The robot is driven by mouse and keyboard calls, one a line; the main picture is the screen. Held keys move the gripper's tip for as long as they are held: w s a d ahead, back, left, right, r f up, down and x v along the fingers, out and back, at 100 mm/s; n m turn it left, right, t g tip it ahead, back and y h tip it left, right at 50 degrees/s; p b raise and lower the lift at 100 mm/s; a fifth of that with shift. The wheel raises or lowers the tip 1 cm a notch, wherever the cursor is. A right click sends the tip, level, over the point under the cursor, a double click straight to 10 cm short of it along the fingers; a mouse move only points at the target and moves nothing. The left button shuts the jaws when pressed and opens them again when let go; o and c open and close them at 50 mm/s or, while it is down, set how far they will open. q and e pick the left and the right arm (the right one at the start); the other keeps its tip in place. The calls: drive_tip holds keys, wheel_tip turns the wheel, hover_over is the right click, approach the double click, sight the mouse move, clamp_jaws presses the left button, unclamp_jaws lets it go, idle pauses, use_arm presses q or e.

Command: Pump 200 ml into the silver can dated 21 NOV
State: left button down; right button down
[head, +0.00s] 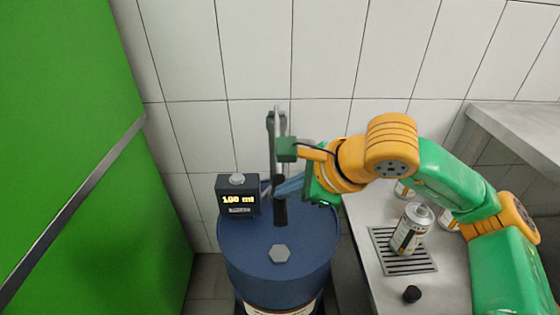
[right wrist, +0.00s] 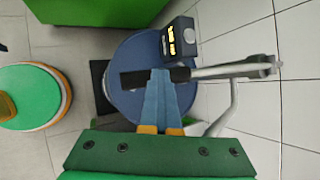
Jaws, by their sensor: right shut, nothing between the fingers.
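A blue drum (head: 250,245) stands in the middle of the head view with a hand pump on it. The pump's black grip (head: 280,213) is upright on the drum's right half; it also shows in the right wrist view (right wrist: 133,80). A black counter box (head: 238,200) reads 100 ml. My right gripper (head: 279,192) is shut and empty, its blue fingertips against or just beside the black grip; I cannot tell if they touch. A silver can (head: 410,230) stands on a drain grate to the right; its date is too small to read. My left gripper is out of view.
The grate (head: 425,267) lies in a grey bench (head: 385,290). A small black cap (head: 412,294) lies in front of it. More cans (head: 403,190) are partly hidden behind my right arm. A green cabinet (head: 80,140) fills the left side. A tiled wall is behind.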

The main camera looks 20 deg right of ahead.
drive_tip(key=shift+f, duration=0.35)
drive_tip(key=shift+r, duration=0.15)
idle(0.5)
drive_tip(key=shift+r+p, duration=0.7)
drive_tip(key=shift+r, duration=0.4)
wheel_tip(320, 180, up, 8)
drive_tip(key=w+p, duration=0.1)
drive_tip(key=p, duration=0.5)
drive_tip(key=shift+d, duration=0.15)
drive_tip(key=r+p, duration=0.4)
drive_tip(key=shift+w+r, duration=0.25)
drive_tip(key=shift+r, duration=0.15)
idle(0.4)
